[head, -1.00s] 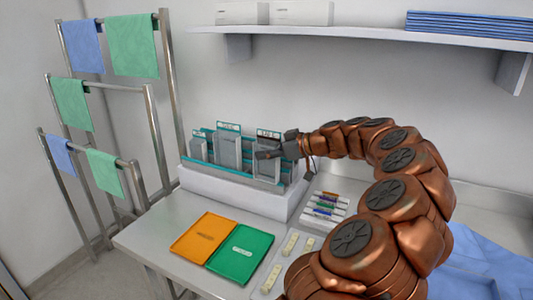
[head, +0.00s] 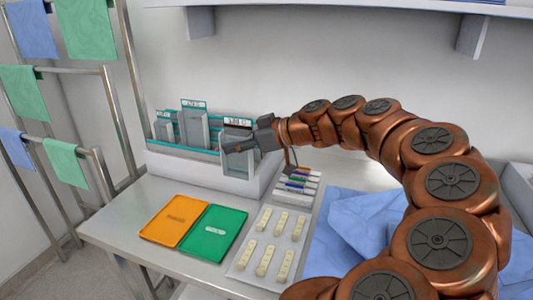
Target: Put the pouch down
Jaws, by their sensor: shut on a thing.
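A grey pouch with a labelled teal top (head: 237,122) is at the right end of the white rack (head: 200,169) on the bench. My gripper (head: 236,146) is shut on this pouch from the front right. Other similar grey pouches stand upright in the rack to the left, a tall one (head: 194,126) and smaller ones at the left end.
An orange tray (head: 174,222) and a green tray (head: 215,232) lie in front of the rack. Coloured markers (head: 299,182) and several cream strips (head: 264,260) lie to their right. Blue cloth (head: 345,225) covers the bench at right. Towel rails (head: 118,100) stand at left; a shelf is above.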

